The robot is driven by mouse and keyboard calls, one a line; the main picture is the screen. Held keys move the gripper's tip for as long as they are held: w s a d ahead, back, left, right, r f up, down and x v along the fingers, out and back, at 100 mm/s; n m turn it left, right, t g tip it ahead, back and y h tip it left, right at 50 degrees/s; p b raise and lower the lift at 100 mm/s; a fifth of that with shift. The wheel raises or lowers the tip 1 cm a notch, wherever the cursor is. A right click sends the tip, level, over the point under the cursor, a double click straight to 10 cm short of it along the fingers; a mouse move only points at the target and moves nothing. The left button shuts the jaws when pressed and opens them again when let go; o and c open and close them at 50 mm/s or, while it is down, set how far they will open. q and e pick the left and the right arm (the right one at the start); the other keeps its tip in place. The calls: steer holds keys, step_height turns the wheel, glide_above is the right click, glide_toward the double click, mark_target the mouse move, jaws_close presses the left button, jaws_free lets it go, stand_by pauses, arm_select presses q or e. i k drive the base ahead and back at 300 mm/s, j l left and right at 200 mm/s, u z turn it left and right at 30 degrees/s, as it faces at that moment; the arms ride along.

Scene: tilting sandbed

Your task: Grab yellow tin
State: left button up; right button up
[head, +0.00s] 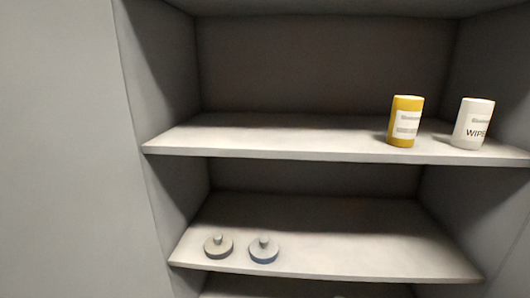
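The yellow tin (393,122) stands upright on the upper shelf, right of the middle, near the shelf's front edge. It is a cylinder with a pale label on its right side. Neither of my grippers shows in the head view.
A white tin marked "WIPE" (473,124) stands right of the yellow tin with a gap between them. The upper shelf (270,138) is bare to the left. Two round knobbed objects, one greyish-beige (218,247) and one blue-grey (264,251), sit on the lower shelf (370,245).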

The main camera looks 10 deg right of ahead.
mark_target(406, 113)
steer(key=z, duration=1.25)
steer(key=l, duration=0.15)
